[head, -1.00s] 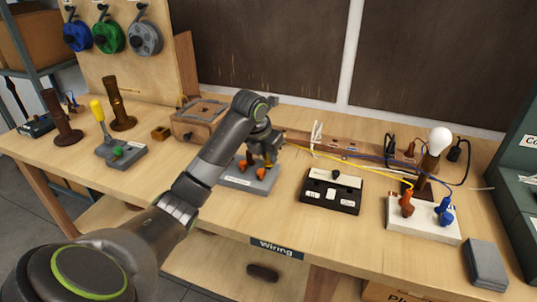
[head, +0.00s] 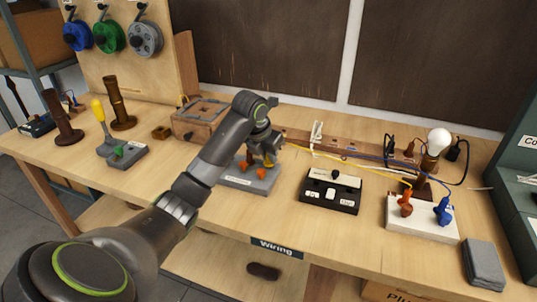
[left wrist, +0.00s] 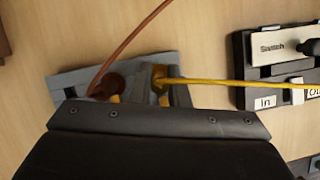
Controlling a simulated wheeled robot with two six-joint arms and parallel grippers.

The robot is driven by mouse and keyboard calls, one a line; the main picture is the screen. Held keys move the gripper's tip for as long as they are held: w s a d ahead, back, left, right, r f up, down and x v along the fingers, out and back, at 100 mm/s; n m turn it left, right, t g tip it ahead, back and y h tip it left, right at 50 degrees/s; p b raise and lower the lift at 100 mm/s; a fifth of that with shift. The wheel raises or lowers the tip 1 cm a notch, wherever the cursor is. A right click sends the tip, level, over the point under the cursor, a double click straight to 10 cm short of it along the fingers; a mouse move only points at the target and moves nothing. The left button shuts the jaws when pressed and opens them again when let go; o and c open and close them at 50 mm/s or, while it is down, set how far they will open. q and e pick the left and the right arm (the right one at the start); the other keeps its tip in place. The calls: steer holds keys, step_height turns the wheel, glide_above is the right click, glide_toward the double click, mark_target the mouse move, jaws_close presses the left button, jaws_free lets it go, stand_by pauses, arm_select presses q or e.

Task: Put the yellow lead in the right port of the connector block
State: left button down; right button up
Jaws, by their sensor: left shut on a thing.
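The grey connector block (head: 238,184) with orange levers (head: 259,173) lies on the bench below my left gripper (head: 266,161). It also shows in the left wrist view (left wrist: 68,84). My left gripper is shut on the yellow lead's end (left wrist: 160,76), right at the block's right part. The yellow lead (left wrist: 240,84) runs off to the right. A red-brown lead (left wrist: 130,40) ends in a round dark plug (left wrist: 113,85) at the block's left part. The fingers hide the right port, so I cannot tell whether the yellow end is inside it. My right gripper is not in view.
A black switch box (head: 331,191) stands to the right of the block. Beyond it are a white base (head: 422,222) with orange and blue plugs and a lit-looking bulb (head: 439,138). A yellow-handled tool (head: 99,113) stands left. The bench front is clear.

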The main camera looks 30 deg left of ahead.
arm_select(q)
steer(key=shift+f+b, duration=0.45)
steer(key=shift+f, duration=0.05)
stand_by(0.7)
steer(key=c, duration=1.3)
jaws_free()
steer(key=p+v, duration=0.7)
steer(key=v, duration=1)
steer(key=shift+s+r+p, duration=0.15)
steer(key=shift+p, duration=0.25)
